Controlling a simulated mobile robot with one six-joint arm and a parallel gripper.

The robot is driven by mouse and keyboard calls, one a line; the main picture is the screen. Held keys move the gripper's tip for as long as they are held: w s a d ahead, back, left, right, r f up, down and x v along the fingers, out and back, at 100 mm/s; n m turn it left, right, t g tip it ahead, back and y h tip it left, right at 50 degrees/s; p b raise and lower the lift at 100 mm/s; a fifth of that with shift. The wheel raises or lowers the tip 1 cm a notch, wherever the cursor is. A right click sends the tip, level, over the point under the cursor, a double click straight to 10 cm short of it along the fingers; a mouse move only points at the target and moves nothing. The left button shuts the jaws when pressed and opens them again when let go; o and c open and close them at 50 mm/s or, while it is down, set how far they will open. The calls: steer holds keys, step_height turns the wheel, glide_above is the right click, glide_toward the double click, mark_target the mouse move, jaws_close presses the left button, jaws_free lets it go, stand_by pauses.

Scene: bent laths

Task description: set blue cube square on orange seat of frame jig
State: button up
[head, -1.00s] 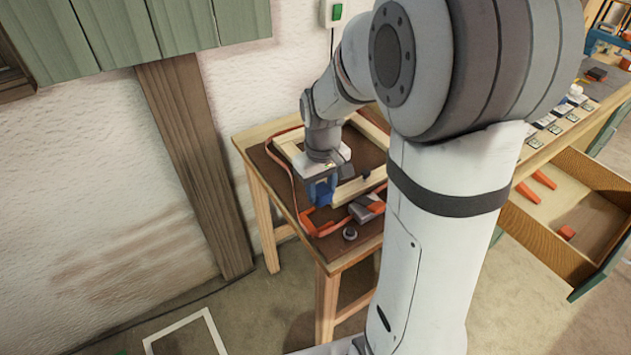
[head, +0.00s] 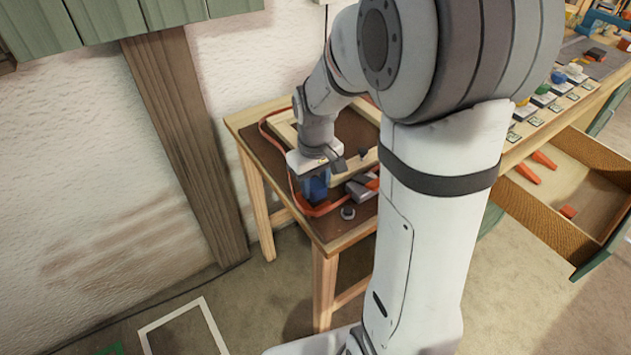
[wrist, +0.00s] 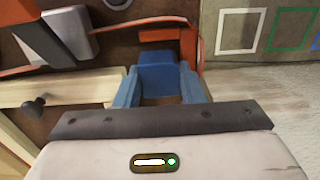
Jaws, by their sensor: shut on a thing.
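My gripper (wrist: 160,90) is shut on the blue cube (wrist: 160,72), which sits between its two blue fingers in the wrist view. In the head view the cube (head: 316,188) shows as a blue patch below my wrist, near the table's front left corner. Whether the cube touches anything below is hidden.
A grey and orange clamp (head: 362,187) and a dark round knob (head: 348,212) lie right of my gripper. An open drawer (head: 565,190) is at the right. Floor outlines (head: 183,325) lie beyond the table's edge.

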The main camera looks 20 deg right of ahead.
steer(key=shift+f+b, duration=0.4)
steer(key=shift+f, duration=0.2)
steer(key=o, duration=1)
steer(key=shift+o, duration=0.2)
steer(key=shift+r+p, duration=0.3)
steer(key=shift+r, duration=3.65)
steer(key=s+r+m+t+p, duration=0.2)
steer(key=s+r+m, duration=0.1)
steer(key=s, duration=1.1)
steer(key=shift+s+d+r+m+t, duration=0.15)
steer(key=shift+r+m+t, duration=0.15)
steer(key=shift+r, duration=0.6)
